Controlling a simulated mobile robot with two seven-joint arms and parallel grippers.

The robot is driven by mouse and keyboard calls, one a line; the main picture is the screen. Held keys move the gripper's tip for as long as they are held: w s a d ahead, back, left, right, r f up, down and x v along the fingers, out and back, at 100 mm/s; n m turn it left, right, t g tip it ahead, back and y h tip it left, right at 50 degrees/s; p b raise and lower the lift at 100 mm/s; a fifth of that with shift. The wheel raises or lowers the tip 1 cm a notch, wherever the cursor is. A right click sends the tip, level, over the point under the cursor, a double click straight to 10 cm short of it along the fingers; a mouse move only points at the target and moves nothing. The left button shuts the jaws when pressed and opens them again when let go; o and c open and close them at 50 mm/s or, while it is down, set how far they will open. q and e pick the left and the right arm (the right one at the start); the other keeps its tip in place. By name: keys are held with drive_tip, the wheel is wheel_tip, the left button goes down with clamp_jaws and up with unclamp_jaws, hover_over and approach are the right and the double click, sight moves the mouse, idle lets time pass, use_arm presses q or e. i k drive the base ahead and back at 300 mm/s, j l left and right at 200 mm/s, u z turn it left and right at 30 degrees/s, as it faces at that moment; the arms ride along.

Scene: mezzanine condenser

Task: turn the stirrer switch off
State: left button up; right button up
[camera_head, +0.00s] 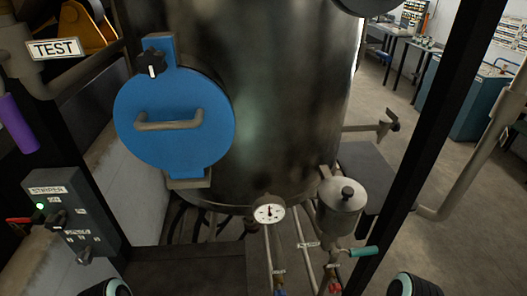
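A grey control box (75,215) stands at the lower left, with a label at its top that appears to read STIRRER (47,190). A lit green lamp (40,206) is near the box's upper left. A dark switch knob (57,219) sits just below the lamp. Its exact setting is too small to tell. A second knob (84,257) is lower on the box, under another small label. Neither of my grippers is in view. Only rounded parts of my arms show at the bottom edge, apart from the box.
A large metal vessel (280,100) fills the middle, with a blue round hatch (175,145) and a gauge (268,212). A red handle (18,220) is left of the box. A dark post (425,150) crosses the right side. Pipes and valves are below the vessel.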

sight(56, 223)
drive_tip(key=u, duration=1.6)
drive_tip(key=i+j, duration=0.1)
drive_tip(key=j, duration=0.35)
drive_tip(key=i+j+u, duration=0.15)
drive_tip(key=j, duration=0.35)
drive_tip(key=i+j, duration=0.1)
drive_tip(key=j, duration=0.35)
